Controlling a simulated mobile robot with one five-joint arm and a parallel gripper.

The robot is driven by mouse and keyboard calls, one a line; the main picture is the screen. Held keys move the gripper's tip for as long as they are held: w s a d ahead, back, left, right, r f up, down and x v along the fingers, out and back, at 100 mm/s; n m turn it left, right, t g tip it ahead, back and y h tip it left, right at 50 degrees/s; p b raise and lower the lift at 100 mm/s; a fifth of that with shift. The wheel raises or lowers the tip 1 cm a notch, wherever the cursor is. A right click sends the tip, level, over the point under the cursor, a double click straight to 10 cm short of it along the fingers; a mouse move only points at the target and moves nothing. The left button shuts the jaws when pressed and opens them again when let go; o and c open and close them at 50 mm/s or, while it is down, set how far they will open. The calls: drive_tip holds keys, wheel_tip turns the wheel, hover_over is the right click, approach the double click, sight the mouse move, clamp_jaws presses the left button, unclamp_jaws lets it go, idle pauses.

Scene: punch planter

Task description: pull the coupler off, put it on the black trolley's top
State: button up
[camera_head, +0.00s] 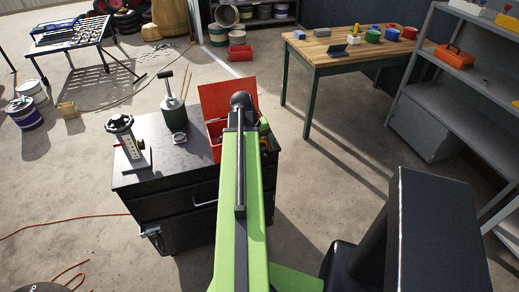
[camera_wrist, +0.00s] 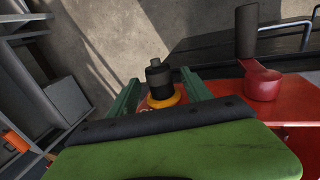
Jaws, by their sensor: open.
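In the wrist view a stubby black coupler (camera_wrist: 159,76) with a yellow-orange collar (camera_wrist: 164,100) stands at a red body (camera_wrist: 232,100). My gripper (camera_wrist: 161,80) is open, its two green fingers on either side of the coupler. I cannot tell whether they touch it. In the head view my green arm hides the coupler and most of the gripper. The black trolley's top (camera_head: 182,163) lies left of my arm, with an open red box (camera_head: 225,97) at its right back.
On the trolley top stand a knobbed device (camera_head: 120,124), a dark pot with a T-handle (camera_head: 173,110) and a small round piece (camera_head: 179,142). A red cup-like part (camera_wrist: 262,85) with a dark upright is beside the coupler. A wooden table (camera_head: 340,55) stands behind right.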

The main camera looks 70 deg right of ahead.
drive_tip(key=shift+r, duration=0.1)
drive_tip(key=shift+c, duration=0.2)
clamp_jaws()
idle(0.4)
